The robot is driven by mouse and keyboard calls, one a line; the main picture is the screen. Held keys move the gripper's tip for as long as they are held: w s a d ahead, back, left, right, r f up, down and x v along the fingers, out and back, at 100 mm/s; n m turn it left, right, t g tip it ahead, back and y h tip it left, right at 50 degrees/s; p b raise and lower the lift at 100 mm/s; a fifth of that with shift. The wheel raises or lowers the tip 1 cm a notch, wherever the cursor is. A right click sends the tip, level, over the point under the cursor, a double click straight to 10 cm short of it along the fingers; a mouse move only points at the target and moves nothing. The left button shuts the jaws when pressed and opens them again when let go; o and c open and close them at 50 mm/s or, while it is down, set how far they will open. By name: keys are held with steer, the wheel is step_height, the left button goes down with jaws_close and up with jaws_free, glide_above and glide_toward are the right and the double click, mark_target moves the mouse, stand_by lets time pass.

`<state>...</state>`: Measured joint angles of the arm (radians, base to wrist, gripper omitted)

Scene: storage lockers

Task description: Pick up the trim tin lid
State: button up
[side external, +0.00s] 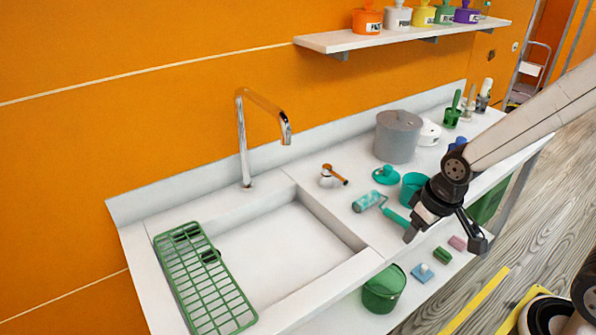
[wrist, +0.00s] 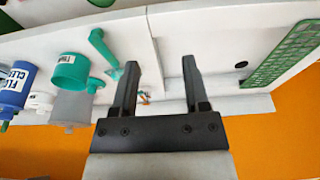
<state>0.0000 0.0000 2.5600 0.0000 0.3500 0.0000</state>
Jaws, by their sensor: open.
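The trim tin lid (side external: 386,174) is a teal disc with a knob, lying on the white counter behind the teal tin in the side view. In the wrist view the lid (wrist: 95,84) is small and partly hidden beside the tin. The open teal tin (side external: 413,188) stands upright; its label shows in the wrist view (wrist: 68,72). My gripper (side external: 444,238) is open and empty, near the counter's front edge, in front of the tin and apart from the lid. Its two fingers (wrist: 160,68) point ahead with nothing between them.
A grey pot (side external: 397,137) stands behind the lid. A sink with a tall faucet (side external: 243,140) and a green rack (side external: 203,280) is at left.

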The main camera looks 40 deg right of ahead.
steer(key=shift+o, duration=0.2)
steer(key=o, duration=0.3)
steer(key=m+g, duration=0.1)
steer(key=m, duration=0.6)
glide_above(387, 167)
steer(key=shift+h, duration=0.4)
steer(key=f, duration=0.6)
steer(key=shift+s+a+f, duration=0.1)
steer(key=shift+s+f, duration=0.15)
steer(key=shift+f, duration=0.05)
steer(key=shift+w+f, duration=0.1)
steer(key=shift+f, duration=1.2)
